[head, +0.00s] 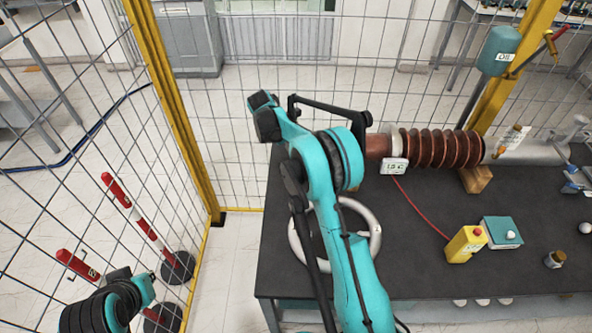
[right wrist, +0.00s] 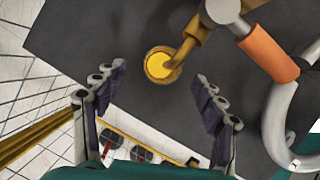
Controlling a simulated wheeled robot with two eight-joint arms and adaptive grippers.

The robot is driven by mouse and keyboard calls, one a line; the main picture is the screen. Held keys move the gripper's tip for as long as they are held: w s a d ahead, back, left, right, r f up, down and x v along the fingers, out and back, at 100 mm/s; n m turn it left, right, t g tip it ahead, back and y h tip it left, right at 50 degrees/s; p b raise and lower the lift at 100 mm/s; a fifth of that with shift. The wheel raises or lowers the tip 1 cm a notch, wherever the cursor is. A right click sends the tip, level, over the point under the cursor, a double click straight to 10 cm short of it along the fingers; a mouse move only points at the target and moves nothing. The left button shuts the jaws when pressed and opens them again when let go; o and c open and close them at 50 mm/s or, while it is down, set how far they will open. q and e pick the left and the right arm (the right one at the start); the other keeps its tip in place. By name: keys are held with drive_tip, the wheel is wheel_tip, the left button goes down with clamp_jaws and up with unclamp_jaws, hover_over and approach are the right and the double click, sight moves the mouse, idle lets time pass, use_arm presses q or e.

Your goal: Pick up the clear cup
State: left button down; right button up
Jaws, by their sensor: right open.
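A round vessel with yellow contents (right wrist: 160,65), apparently the clear cup, shows from above in the right wrist view. It is over the dark tabletop, at the mouth of a bronze bent spout (right wrist: 191,42). Its side walls cannot be made out. My right gripper (right wrist: 158,76) is open, its fingers apart on either side of the vessel in the picture and not closed on anything. In the head view my teal right arm covers this area, so the vessel is hidden there. My left arm shows at the lower left; its gripper does not show.
An orange-handled valve (right wrist: 267,53) and a white ring (head: 371,222) are close to the right gripper. Mesh fencing stands behind.

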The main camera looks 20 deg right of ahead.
drive_tip(key=x, duration=0.2)
drive_tip(key=b+x, duration=0.1)
drive_tip(key=x, duration=0.4)
drive_tip(key=shift+s+a+f+b, duration=0.15)
drive_tip(key=shift+s+a+b, duration=0.1)
drive_tip(key=shift+b, duration=0.15)
drive_tip(key=c, duration=1.2)
